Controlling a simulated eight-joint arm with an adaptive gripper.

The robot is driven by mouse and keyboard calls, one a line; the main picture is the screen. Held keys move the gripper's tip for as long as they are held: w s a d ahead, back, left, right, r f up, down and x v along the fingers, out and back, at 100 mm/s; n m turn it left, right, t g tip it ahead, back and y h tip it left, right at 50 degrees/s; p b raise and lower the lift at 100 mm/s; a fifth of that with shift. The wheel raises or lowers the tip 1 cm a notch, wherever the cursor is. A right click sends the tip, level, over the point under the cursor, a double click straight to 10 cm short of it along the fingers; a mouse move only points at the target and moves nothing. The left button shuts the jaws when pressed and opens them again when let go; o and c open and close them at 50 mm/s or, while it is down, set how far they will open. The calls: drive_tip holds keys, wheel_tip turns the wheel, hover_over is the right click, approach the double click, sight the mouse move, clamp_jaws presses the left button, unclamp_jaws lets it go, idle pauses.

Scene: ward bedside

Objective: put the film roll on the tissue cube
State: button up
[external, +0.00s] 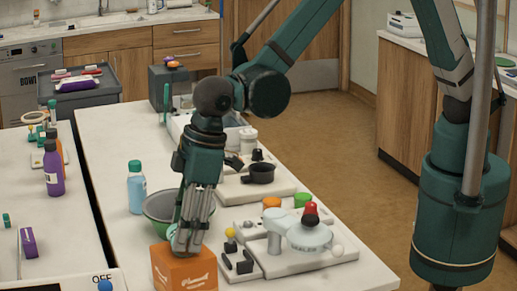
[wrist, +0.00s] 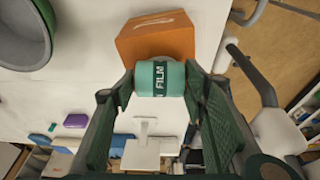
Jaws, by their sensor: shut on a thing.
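The film roll (wrist: 160,78) is a teal cylinder with a dark band lettered FILM, seen in the wrist view. My gripper (wrist: 160,86) is shut on it, with one finger on each side. The tissue cube (external: 186,274) is an orange box with white lettering at the front of the table. It also shows in the wrist view (wrist: 155,36), just beyond the roll. In the external view my gripper (external: 187,248) points down at the cube's top, and its fingers hide most of the roll. I cannot tell whether the roll touches the cube.
A green bowl (external: 158,204) stands close behind the gripper, with a blue bottle (external: 136,188) to its left. A white device with a red knob (external: 311,211) and a dark switch block (external: 238,262) are to the right.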

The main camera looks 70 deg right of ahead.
drive_tip(key=shift+f, duration=0.1)
drive_tip(key=o, duration=1)
drive_tip(key=shift+v, duration=6.1)
